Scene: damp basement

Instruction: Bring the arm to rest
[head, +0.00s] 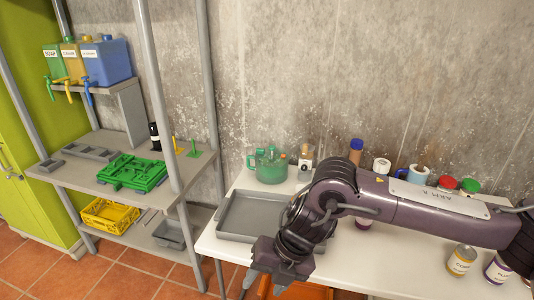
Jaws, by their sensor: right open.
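My right arm reaches in from the right across the white table (225,250). Its dark gripper (265,281) points down at the table's front edge, in front of the grey tray (232,229). The jaws are open, and I see nothing between them. The forearm hides part of the table and some of the items at the back. My left gripper is not in view.
A green teapot-like vessel (270,166) and several bottles and jars line the table's back. Jars (461,260) stand front right. Something orange (300,290) lies below the front edge. A metal rack at left holds a green crate (133,173) and yellow basket (108,214).

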